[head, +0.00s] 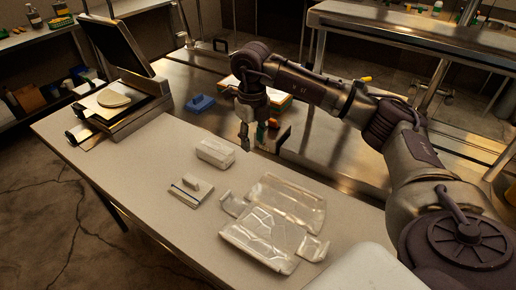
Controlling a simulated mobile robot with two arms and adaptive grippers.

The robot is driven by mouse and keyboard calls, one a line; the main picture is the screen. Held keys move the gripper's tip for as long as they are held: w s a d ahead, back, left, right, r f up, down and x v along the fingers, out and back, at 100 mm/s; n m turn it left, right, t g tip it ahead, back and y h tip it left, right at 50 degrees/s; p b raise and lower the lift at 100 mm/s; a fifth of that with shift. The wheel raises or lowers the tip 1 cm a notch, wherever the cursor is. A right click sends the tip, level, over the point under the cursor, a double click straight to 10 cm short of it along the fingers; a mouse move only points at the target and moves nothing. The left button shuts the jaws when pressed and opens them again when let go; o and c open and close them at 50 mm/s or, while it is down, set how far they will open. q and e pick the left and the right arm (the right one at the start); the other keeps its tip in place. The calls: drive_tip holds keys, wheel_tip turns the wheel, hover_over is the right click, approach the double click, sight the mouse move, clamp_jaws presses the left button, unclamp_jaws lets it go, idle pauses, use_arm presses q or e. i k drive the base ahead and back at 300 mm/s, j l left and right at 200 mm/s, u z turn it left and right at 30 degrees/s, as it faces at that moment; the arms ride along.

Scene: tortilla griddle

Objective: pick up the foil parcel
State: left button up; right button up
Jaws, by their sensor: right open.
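A small pale, wrapped-looking block, which I take to be the foil parcel (215,153), lies on the light worktop (150,165) near the middle of the head view. My right gripper (257,143) points down, to the right of the parcel and apart from it. Its jaws are open, with nothing seen held between them. The gripper's height above the worktop is hard to tell. My left gripper is not in view.
Shiny crumpled tray-like pieces (272,222) lie in front of the parcel. A flat scraper-like tool (191,189) lies closer. A press with a raised lid (123,45) stands at the left, with a pale disc (114,97) on it. A blue object (200,103) sits behind.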

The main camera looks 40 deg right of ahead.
sight(221, 156)
drive_tip(key=z, duration=0.75)
drive_tip(key=k+j, duration=0.05)
